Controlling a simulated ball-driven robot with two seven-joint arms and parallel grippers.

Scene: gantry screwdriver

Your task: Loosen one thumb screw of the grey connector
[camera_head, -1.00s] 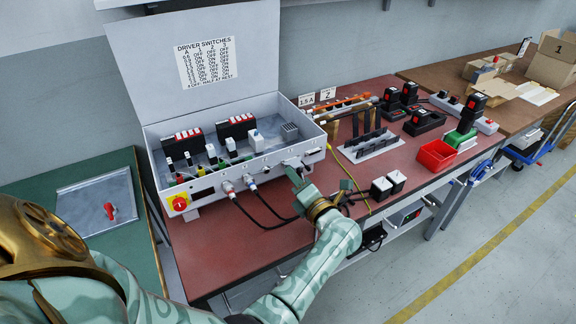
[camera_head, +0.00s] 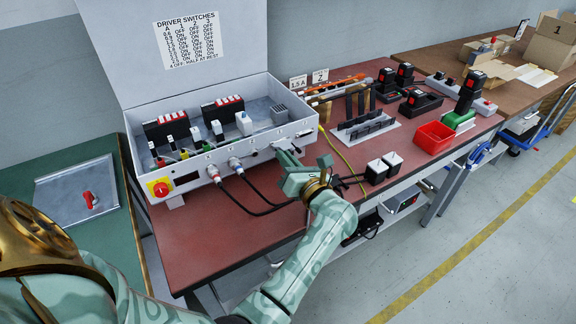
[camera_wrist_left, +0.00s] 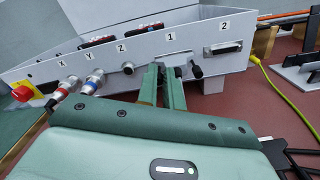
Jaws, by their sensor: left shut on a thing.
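The grey connector (camera_wrist_left: 180,58) sits on the front panel of the open control box, under label 1 in the left wrist view. My left gripper (camera_wrist_left: 160,70) reaches up to its left end, with the fingers close together and shut on the thumb screw there. The screw itself is hidden between the fingertips. A dark thumb screw (camera_wrist_left: 196,71) at the connector's right end stays free. In the head view, my left gripper (camera_head: 281,153) meets the right part of the box front, and its fingers hide part of the connector. My right gripper is not in view.
The control box (camera_head: 180,195) stands on the red-brown bench. Two cables (camera_head: 250,200) hang from its front, left of my gripper. A socket (camera_wrist_left: 222,48) under label 2 and a yellow cable (camera_wrist_left: 285,98) lie to the right.

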